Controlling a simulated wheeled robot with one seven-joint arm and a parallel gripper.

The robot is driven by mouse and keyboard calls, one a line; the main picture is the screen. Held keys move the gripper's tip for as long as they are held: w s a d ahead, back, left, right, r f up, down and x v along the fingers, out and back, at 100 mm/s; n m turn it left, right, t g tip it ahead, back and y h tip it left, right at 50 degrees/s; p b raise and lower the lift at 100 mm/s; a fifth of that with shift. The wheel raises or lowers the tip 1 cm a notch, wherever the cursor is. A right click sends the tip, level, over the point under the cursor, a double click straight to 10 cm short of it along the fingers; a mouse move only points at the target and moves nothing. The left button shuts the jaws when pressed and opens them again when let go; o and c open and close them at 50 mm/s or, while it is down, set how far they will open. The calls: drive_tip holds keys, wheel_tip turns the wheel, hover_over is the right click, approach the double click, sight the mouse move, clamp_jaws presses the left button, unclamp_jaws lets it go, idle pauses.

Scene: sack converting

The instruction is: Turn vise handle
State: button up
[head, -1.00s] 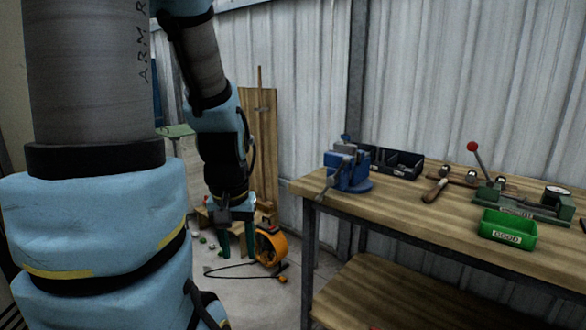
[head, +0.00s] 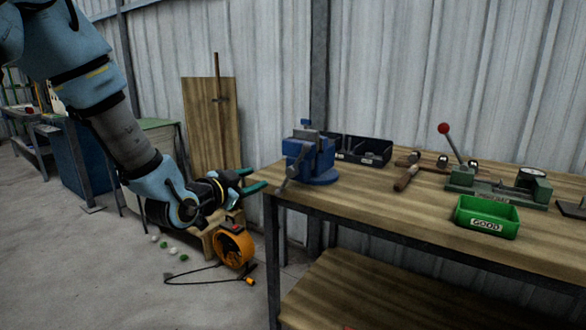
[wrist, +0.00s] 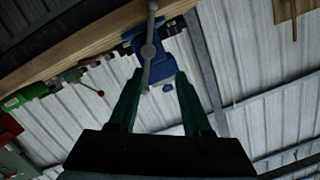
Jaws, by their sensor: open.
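A blue bench vise (head: 315,158) stands at the left front corner of the wooden workbench. Its grey metal handle (head: 286,178) hangs slanted at the vise's front, by the bench edge. My gripper (head: 261,180) is open with two green fingers, pointing right, to the left of the vise and apart from it. In the wrist view the vise (wrist: 150,50) is at the top, and the handle (wrist: 150,50) runs as a grey bar with a round hub, ahead of and between the fingertips of my gripper (wrist: 158,78). Nothing is between the fingers in the head view.
On the workbench (head: 400,215) are a black bin (head: 362,150), hammers (head: 405,180), a green fixture with a red-knobbed lever (head: 444,128), and a green GOOD tray (head: 487,217).

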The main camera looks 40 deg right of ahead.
sight(299, 158)
drive_tip(key=d+p, duration=0.1)
drive_tip(key=d, duration=0.3)
drive_tip(key=d+r+m+h, duration=0.1)
drive_tip(key=d, duration=0.4)
drive_tip(key=d+r+g+h+p, duration=0.1)
drive_tip(key=d, duration=0.3)
drive_tip(key=shift+s+d+p, duration=0.3)
clamp_jaws()
idle(0.9)
